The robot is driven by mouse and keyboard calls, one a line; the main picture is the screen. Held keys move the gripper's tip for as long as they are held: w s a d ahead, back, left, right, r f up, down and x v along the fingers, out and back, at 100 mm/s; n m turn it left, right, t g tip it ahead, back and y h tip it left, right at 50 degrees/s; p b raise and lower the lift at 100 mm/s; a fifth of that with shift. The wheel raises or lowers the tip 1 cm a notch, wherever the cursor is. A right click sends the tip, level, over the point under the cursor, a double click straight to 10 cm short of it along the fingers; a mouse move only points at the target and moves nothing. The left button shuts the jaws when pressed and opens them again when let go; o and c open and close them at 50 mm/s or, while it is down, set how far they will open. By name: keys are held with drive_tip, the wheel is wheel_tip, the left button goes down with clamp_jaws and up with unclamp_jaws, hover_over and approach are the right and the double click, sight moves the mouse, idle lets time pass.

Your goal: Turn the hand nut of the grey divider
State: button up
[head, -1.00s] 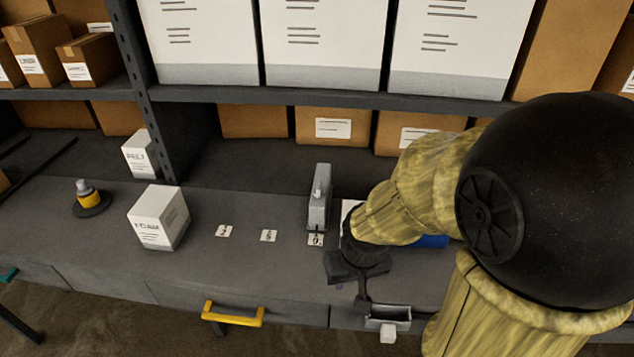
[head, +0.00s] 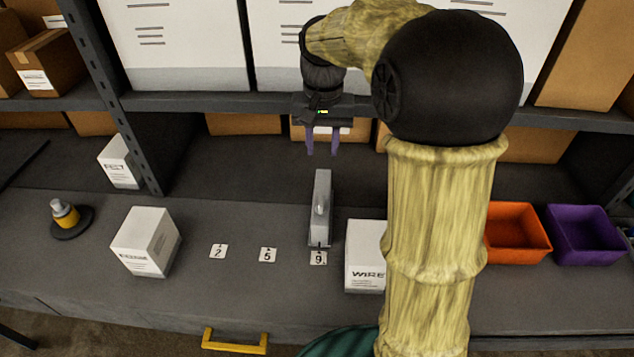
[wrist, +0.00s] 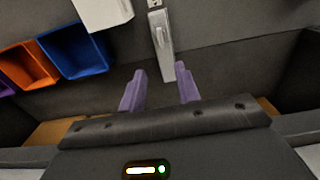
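The grey divider (head: 322,190) is an upright slab on the bench, just behind the card marked 9 (head: 318,258). A small pale knob on its face, which looks like the hand nut (head: 319,210), points toward the front. My gripper (head: 322,150) hangs above and behind the divider with its two purple fingers apart and nothing between them. In the wrist view, the gripper (wrist: 160,73) shows open, and the divider (wrist: 166,55) lies beyond and between the fingertips, apart from them. The nut's fine shape is too small to tell.
Cards 2 (head: 218,251) and 5 (head: 267,255) lie to the left. A white box (head: 145,240) and a WIRE box (head: 364,255) flank them. Orange (head: 517,235) and purple (head: 582,237) bins stand right; a blue bin (wrist: 75,45) shows in the wrist view. A shelf edge (head: 220,102) runs behind.

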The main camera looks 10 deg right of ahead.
sight(321, 201)
drive_tip(key=shift+w+r, duration=0.15)
drive_tip(key=shift+r, duration=0.1)
wheel_tip(321, 201, down, 16)
drive_tip(key=shift+f+p, duration=0.25)
drive_tip(key=shift+p, duration=0.5)
drive_tip(key=shift+f, duration=0.45)
clamp_jaws()
